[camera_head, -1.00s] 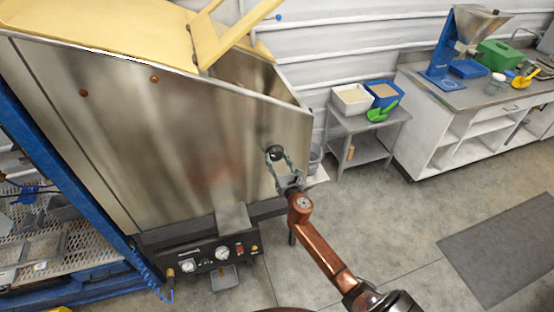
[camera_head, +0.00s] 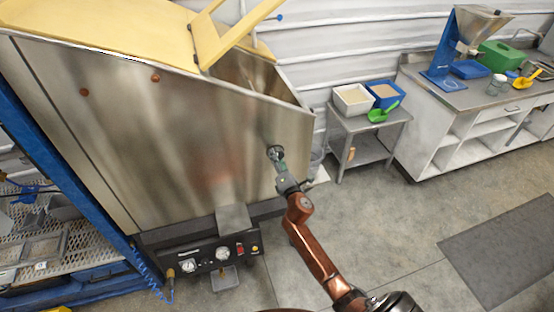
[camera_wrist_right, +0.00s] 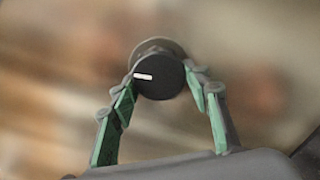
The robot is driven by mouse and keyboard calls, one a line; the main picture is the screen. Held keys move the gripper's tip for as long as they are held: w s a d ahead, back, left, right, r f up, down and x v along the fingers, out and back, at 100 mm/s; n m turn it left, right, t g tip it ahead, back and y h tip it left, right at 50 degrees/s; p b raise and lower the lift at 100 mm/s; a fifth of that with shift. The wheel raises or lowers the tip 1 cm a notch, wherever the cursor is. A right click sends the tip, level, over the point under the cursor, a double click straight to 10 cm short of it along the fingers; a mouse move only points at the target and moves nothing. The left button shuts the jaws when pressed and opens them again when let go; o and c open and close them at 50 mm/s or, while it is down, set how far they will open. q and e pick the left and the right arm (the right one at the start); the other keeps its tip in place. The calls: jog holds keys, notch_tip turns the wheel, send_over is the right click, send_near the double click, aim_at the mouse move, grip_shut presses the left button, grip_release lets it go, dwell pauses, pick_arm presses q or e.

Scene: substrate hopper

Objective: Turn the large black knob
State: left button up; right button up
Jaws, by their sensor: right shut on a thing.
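The large black knob (camera_wrist_right: 160,78) is on the steel side of the hopper (camera_head: 190,130), near its right edge. In the right wrist view it is a round black disc with a white mark that points left. In the head view the knob (camera_head: 273,151) is partly hidden by my right gripper (camera_head: 276,156). My right gripper also shows in the right wrist view (camera_wrist_right: 162,84), with its green-padded fingers on either side of the knob and shut on it. My left gripper is not in view.
A control panel with gauges (camera_head: 205,252) sits low on the hopper's front. A small table (camera_head: 365,124) with two bins stands to the right, and a white counter (camera_head: 480,115) beyond it. The floor (camera_head: 370,220) between is clear.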

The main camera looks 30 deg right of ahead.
jog(key=m+p, duration=0.2)
jog(key=m, duration=0.5)
jog(key=m+p, duration=0.3)
jog(key=m, duration=0.4)
jog(key=m+p, duration=0.2)
jog(key=m, duration=0.6)
jog(key=shift+s+d+r+p, duration=0.1)
jog(key=shift+d+r+p, duration=0.1)
jog(key=shift+r+p, duration=0.15)
jog(key=shift+m+p, duration=0.3)
jog(key=shift+m, duration=0.5)
jog(key=shift+f, duration=0.1)
jog(key=o, duration=1.2)
jog(key=shift+c, duration=0.2)
